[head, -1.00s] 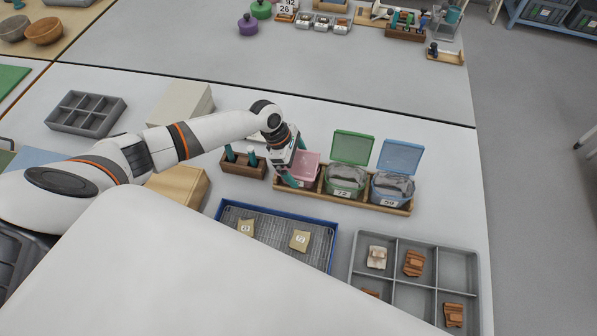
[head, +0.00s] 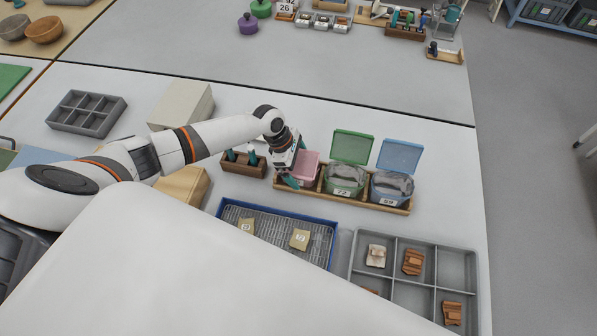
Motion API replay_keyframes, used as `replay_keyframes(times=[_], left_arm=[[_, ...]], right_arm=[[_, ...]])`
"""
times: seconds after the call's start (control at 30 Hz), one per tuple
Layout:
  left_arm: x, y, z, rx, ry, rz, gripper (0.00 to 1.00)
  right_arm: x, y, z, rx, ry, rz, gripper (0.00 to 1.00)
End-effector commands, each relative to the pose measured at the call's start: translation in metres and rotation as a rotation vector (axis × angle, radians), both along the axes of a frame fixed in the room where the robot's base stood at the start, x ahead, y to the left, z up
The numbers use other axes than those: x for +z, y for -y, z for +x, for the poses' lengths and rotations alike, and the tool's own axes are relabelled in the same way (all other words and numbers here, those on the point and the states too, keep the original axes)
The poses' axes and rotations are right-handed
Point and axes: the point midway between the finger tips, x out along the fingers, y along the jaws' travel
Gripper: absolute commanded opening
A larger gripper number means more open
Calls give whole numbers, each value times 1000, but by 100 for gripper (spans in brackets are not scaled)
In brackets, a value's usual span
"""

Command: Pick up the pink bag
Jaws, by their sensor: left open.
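A pink bag or box (head: 308,165) stands at the left end of a wooden rack (head: 366,201), beside a green-lidded and a blue-lidded container. My left gripper (head: 288,180) reaches down at the pink one's left side and hides part of it. Its teal fingers are open. I cannot tell whether they touch the pink thing. My right gripper is not in view.
The green-lidded box (head: 345,178) and blue-lidded box (head: 392,186) stand open to the right. A dark wooden tool block (head: 243,168) is close on the left. A blue-rimmed tray (head: 275,214) and a grey sorting tray (head: 350,262) lie in front.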

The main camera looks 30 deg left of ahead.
Motion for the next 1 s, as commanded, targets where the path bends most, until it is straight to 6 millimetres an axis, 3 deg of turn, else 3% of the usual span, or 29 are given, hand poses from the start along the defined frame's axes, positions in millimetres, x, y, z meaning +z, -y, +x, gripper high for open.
replay_keyframes(times=[0.17, 0.47, 0.73, 0.8, 0.83, 1.0], left_arm=[[0, 0, 0, 0, 0, 0, 100], [0, 0, 0, 0, 0, 0, 51], [1, 0, 1, 0, 2, 1, 50], [2, -1, 1, 1, 4, 2, 40], [5, -1, 2, -1, 6, 1, 40], [43, 0, 2, -1, 8, -1, 39]], right_arm=[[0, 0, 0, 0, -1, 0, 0], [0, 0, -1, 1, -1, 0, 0], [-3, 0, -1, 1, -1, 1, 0], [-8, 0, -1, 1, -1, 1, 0], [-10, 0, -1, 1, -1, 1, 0], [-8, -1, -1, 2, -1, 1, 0]])
